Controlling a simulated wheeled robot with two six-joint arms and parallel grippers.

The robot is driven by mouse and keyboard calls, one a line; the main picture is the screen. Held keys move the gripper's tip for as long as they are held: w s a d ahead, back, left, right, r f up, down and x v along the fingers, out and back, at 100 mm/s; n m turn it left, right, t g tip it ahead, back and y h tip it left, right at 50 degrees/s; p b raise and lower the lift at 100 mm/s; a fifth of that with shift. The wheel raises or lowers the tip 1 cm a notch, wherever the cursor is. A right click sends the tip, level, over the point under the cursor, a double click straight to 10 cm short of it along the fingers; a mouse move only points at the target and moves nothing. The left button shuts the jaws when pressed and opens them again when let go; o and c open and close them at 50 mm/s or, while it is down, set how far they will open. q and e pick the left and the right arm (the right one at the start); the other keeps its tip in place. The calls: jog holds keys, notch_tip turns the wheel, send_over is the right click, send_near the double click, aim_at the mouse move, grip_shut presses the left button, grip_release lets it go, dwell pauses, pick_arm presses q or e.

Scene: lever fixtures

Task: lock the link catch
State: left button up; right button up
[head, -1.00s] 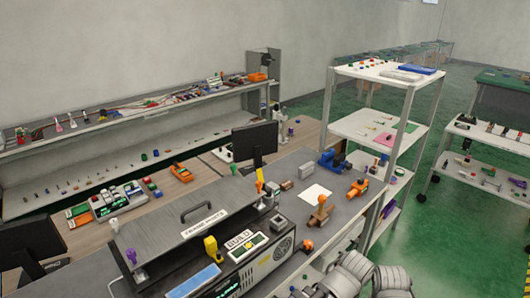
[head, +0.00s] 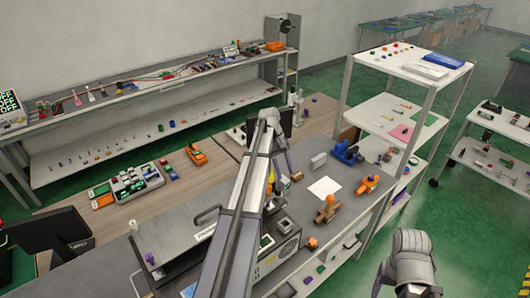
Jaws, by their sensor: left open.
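I cannot tell for sure which fixture is the link catch. The lever fixtures on the grey bench are a blue one (head: 346,152), an orange one (head: 368,184) and an orange-brown one (head: 326,208). My left arm reaches from the bottom across the bench. My left gripper (head: 284,160) is open and small in view, left of the blue fixture and apart from it. I see nothing held in it. My arm hides part of the bench and the dark monitor. A part of my right arm shows at the lower right; its gripper is not visible.
A white sheet (head: 324,188) and a small grey block (head: 317,161) lie on the bench. A metal-handled box (head: 180,232) stands at the front left. A white shelf rack (head: 385,107) stands right of the bench. Green floor (head: 455,225) is clear farther right.

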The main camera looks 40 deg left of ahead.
pick_arm(q)
jog(key=a+r+n+t+h+p, duration=0.1)
jog(key=a+r+n+p, duration=0.2)
jog(key=a, duration=1)
jog(key=b+x, duration=0.6)
jog(key=b, duration=0.2)
jog(key=shift+w+d+f, duration=0.2)
jog(key=shift+w+d, duration=0.05)
jog(key=shift+d, duration=0.1)
pick_arm(e)
notch_tip(320, 180, down, 4)
jog(key=shift+r, duration=0.2)
pick_arm(q)
jog(key=shift+c, duration=0.2)
grip_shut()
